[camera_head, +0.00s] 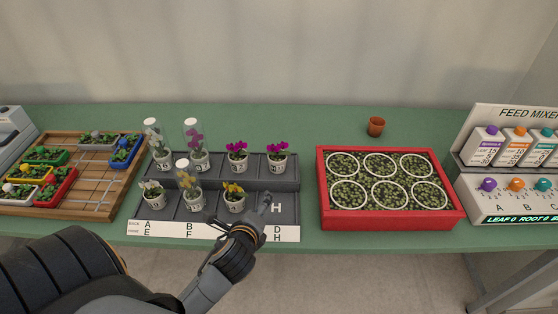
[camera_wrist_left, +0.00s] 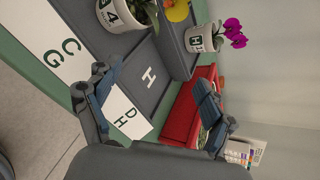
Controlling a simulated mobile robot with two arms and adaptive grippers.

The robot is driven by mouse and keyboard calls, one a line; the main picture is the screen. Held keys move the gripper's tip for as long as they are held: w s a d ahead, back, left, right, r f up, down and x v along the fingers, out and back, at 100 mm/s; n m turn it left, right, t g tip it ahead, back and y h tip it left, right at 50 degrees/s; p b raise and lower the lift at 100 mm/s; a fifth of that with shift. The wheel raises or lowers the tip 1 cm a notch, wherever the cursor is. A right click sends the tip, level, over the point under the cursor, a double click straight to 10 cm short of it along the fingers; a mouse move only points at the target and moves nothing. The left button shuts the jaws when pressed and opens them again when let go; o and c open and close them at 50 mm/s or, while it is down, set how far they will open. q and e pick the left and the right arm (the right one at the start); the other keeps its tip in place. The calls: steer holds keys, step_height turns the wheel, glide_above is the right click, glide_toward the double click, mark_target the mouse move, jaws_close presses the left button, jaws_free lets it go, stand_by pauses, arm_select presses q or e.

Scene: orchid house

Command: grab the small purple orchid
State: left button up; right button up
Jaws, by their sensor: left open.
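A third pink-purple one (camera_head: 195,142) is under a clear cover. Which is meant by small, I cannot tell. My left gripper (camera_head: 234,228) is open and empty at the tray's front edge, by the bare cell H. In the left wrist view, a purple orchid (camera_wrist_left: 233,33) in a white pot shows beyond the open left gripper (camera_wrist_left: 152,103), apart from it. My right gripper is not in view.
A yellow orchid (camera_head: 233,189) stands in the front row, left of cell H. Several other pots, some covered, fill the tray's left. A red crate (camera_head: 392,222) of round green plantings is to the right. A small brown pot (camera_head: 376,127) stands behind it. A wooden rack (camera_head: 90,185) is left.

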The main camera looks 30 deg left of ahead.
mark_target(278, 157)
arm_select(q)
steer(key=w+a+m+t, duration=0.1)
steer(key=w+m, duration=0.3)
steer(key=w, duration=0.1)
steer(key=w+a+r+m+t, duration=0.1)
steer(key=w+m, duration=0.2)
steer(key=w, duration=0.1)
steer(key=w+a+m+t+p, duration=0.1)
steer(key=w+a+m, duration=0.1)
steer(key=w+m, duration=0.2)
steer(key=shift+w+r+m+t, duration=0.3)
steer(key=shift+w+t, duration=0.1)
steer(key=shift+w, duration=0.4)
steer(key=x, duration=0.4)
steer(key=shift+w+f, duration=0.15)
steer(key=shift+w, duration=0.1)
steer(key=c, duration=1.3)
steer(key=shift+c, duration=0.4)
